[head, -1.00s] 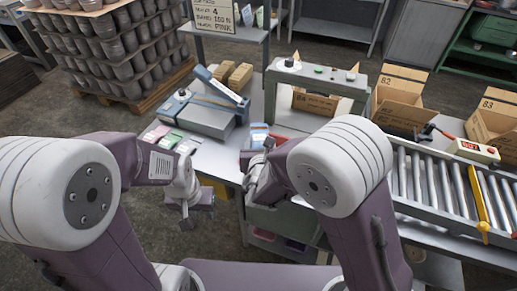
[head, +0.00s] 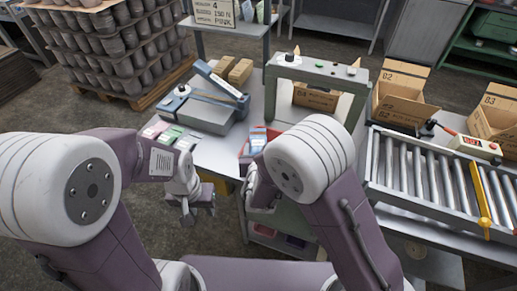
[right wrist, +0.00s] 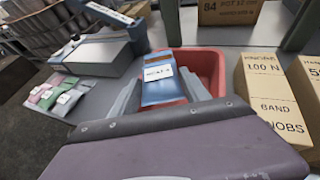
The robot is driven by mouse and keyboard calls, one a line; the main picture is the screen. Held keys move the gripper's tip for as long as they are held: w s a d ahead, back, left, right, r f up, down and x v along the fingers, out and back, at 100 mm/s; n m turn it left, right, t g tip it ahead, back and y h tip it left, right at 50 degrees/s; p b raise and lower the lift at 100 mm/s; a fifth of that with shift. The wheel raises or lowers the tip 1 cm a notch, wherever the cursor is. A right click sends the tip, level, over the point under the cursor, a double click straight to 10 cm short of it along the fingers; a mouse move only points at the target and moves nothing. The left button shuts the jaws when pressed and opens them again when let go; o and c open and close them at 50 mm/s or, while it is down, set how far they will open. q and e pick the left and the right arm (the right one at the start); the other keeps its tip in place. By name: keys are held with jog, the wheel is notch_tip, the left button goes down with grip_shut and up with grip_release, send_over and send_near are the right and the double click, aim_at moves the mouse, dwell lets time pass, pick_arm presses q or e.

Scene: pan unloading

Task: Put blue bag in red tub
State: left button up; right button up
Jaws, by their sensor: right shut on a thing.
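The blue bag (right wrist: 158,88) has a white label and stands between the fingers of my right gripper (right wrist: 160,98), which is shut on it. The red tub (right wrist: 208,68) is right behind and beside the bag in the right wrist view. I cannot tell whether the bag is over the tub or partly inside it. In the head view the blue bag (head: 258,137) overlaps the red tub (head: 273,134), mostly hidden by my right arm. My left gripper (head: 197,208) hangs empty in front of the table; its finger opening is unclear.
Pink and green bags (head: 168,136) lie on the table left of the tub. A grey-blue machine (head: 205,105) stands behind them. A green-grey frame (head: 318,75) stands over a carton behind the tub. Cartons (right wrist: 265,95) and a roller conveyor (head: 430,170) are to the right.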

jog(key=shift+f+b, duration=0.25)
jog(key=shift+b, duration=0.05)
jog(key=o, duration=1.5)
jog(key=shift+c, duration=0.2)
jog(key=shift+r+p, duration=0.7)
jog(key=shift+p, duration=0.2)
jog(key=b+v, duration=0.6)
jog(key=v, duration=0.6)
